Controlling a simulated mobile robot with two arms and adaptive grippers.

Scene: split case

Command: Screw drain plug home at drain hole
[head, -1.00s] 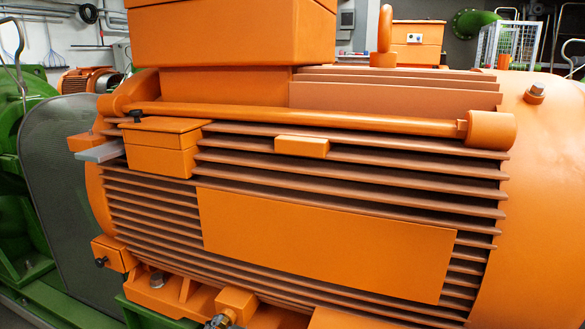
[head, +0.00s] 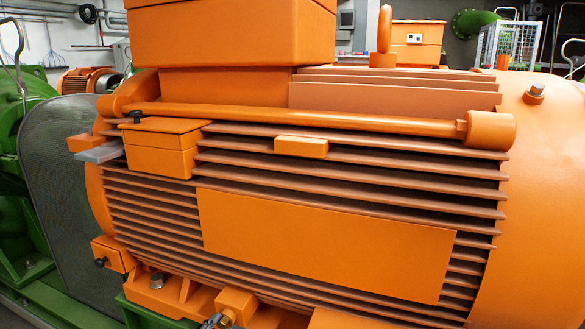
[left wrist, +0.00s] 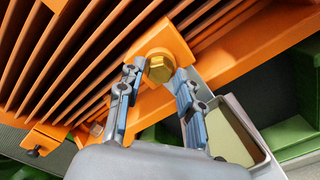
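The drain plug (left wrist: 159,66) is a brass hex-headed plug. In the left wrist view it sits at the face of an orange block (left wrist: 166,38) low on the motor; the drain hole itself is hidden behind it. My left gripper (left wrist: 157,72) has its two blue-padded fingers on either side of the plug head. A small gap shows at the left finger; the right fingertip overlaps the head's edge, and contact is unclear. My right gripper is in neither view.
The finned orange motor (head: 325,240) fills the head view and stands close to the gripper. A small orange box with a black knob (head: 108,254) and a bolted foot (head: 157,280) lie left of the block. Green base frame (head: 65,305) runs below.

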